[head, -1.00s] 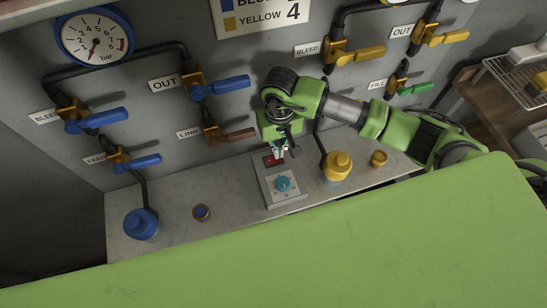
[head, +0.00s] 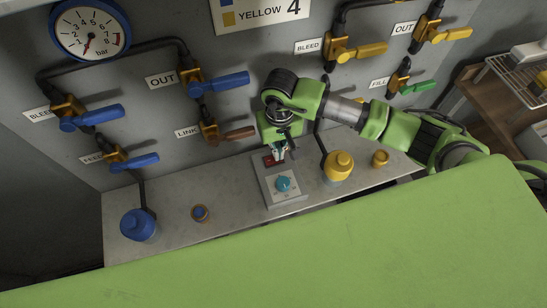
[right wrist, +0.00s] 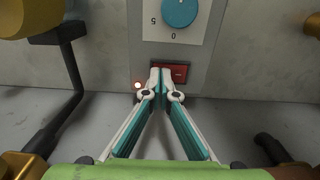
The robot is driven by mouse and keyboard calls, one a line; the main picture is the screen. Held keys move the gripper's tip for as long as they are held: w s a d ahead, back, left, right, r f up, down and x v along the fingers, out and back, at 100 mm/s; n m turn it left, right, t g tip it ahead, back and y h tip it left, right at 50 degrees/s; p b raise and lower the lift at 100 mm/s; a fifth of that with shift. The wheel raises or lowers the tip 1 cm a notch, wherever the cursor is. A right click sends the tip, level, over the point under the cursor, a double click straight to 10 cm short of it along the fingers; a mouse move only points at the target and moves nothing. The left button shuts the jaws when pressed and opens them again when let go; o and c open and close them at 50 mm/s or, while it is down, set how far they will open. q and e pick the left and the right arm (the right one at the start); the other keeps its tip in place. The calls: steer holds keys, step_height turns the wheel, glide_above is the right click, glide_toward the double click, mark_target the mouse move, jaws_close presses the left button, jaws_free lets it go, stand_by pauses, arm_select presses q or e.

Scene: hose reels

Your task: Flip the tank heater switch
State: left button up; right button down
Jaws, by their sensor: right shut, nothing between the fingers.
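A grey control box (head: 283,190) stands on the metal shelf, with a blue dial (head: 283,184) and a red rocker switch (head: 270,163) behind it. In the right wrist view the red switch (right wrist: 177,73) lies beside a small glowing light (right wrist: 138,85). My right gripper (head: 279,154) is shut and empty, pointing down at the switch. In the right wrist view its fingertips (right wrist: 160,72) are together over the left part of the switch. I cannot tell whether they touch it. My left gripper is not in view.
Blue valve handles (head: 92,118) and a pressure gauge (head: 90,29) are on the wall at left. Yellow handles (head: 362,53) are at right. A blue cap (head: 138,225) and a yellow cap (head: 338,165) flank the box on the shelf (head: 175,208).

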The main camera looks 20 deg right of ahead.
steer(key=shift+f, duration=0.3)
steer(key=shift+r, duration=0.1)
steer(key=shift+w+r, duration=0.1)
steer(key=shift+r, duration=0.5)
steer(key=shift+r+p, duration=1.25)
steer(key=shift+r, duration=1.65)
